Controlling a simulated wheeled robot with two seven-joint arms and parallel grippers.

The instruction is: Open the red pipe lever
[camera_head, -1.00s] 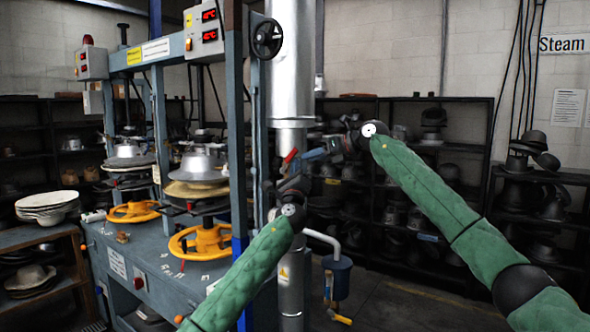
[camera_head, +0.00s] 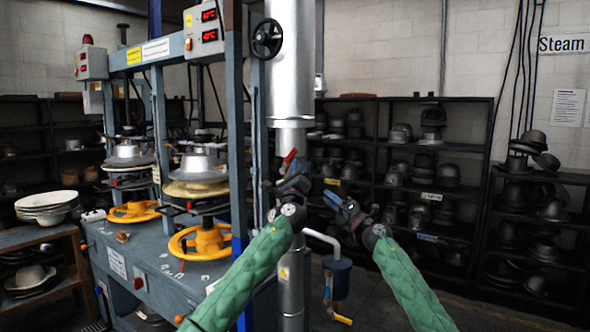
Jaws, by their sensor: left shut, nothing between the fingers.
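The red pipe lever (camera_head: 290,155) is a small red handle on the vertical metal pipe (camera_head: 290,70), tilted up to the right. My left gripper (camera_head: 299,180) is just below and slightly right of the lever, in front of the pipe. It is shut with nothing between its fingers; I cannot tell whether it touches the lever, whose lower end is partly hidden. My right gripper (camera_head: 337,203) is lower and to the right, apart from the pipe. Its fingers look spread, with nothing seen between them.
The blue hat press (camera_head: 240,110) with yellow handwheels (camera_head: 200,242) stands left of the pipe. A black handwheel (camera_head: 267,39) is above the lever. A blue canister (camera_head: 336,276) is below my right gripper. Dark shelves of hats (camera_head: 425,170) line the back; the floor at right is clear.

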